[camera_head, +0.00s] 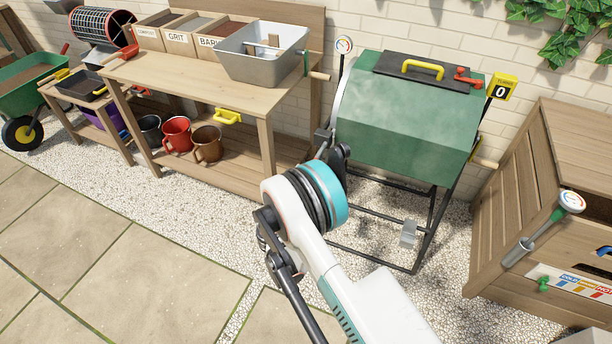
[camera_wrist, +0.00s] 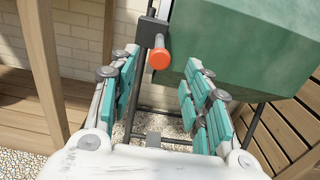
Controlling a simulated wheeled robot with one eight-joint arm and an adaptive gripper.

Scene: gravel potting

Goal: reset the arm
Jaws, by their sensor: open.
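My arm reaches up from the bottom of the head view toward the green drum composter. My gripper (camera_wrist: 160,90) shows in the wrist view with its two teal-padded fingers spread apart and nothing between them. An orange-tipped handle (camera_wrist: 159,59) on a dark bracket is just beyond the fingertips, in the gap between them in the picture. I cannot tell how far away it is. The green drum (camera_head: 402,120) stands on a dark metal frame and also fills the upper right of the wrist view (camera_wrist: 245,45). In the head view my own arm hides the gripper.
A wooden potting bench (camera_head: 190,78) with soil bins and a metal tub (camera_head: 262,60) stands left of the drum. A wooden compost box (camera_head: 535,190) is close on the right. A green wheelbarrow (camera_head: 25,80) is far left. Paving (camera_head: 110,250) at the lower left is clear.

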